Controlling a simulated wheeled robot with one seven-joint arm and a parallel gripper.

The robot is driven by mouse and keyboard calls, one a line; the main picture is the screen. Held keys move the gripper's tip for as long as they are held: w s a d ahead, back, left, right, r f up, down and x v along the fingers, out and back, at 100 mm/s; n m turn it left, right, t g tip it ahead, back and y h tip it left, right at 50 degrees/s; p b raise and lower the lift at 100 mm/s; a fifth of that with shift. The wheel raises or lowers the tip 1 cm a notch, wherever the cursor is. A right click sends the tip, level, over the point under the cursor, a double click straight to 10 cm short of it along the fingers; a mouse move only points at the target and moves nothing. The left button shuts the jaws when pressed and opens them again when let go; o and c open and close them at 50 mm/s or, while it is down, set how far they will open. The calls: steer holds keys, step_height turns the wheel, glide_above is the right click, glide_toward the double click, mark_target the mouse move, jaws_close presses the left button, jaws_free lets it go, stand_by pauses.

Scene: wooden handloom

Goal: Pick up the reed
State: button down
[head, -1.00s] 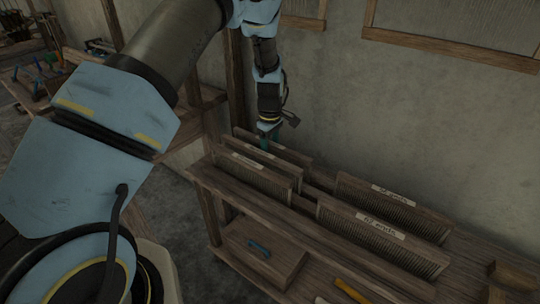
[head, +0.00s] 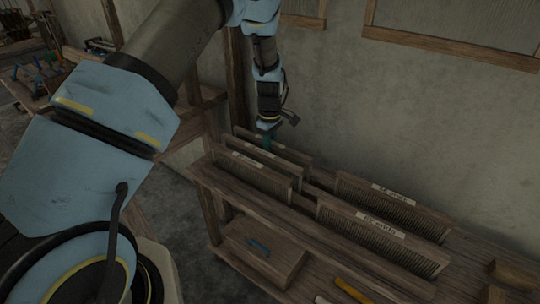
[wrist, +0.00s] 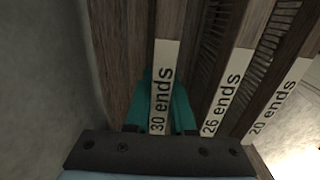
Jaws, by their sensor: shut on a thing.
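In the wrist view, the reed labelled "30 ends" (wrist: 163,75) is seen nearly edge-on between my teal fingers. My gripper (wrist: 160,110) is shut on it, one finger on each side of the label. Reeds labelled "26 ends" (wrist: 226,92) and "20 ends" (wrist: 278,97) stand to its right. In the head view, my gripper (head: 267,138) points down at the far left end of the rack, among the left group of reeds. The held reed still stands among the others there; its lower part is hidden.
The wooden rack (head: 217,181) also holds two labelled reeds (head: 392,204) (head: 375,233) at right. The plaster wall (head: 400,110) is close behind. A yellow-orange item (head: 351,290) lies at the front. Free air lies above the rack.

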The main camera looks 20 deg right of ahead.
steer(key=shift+r, duration=0.15)
steer(key=shift+r+p, duration=0.7)
steer(key=shift+r, duration=0.15)
steer(key=shift+r, duration=0.1)
steer(key=shift+r+p, duration=0.3)
steer(key=shift+r, duration=0.05)
steer(key=shift+f, duration=0.1)
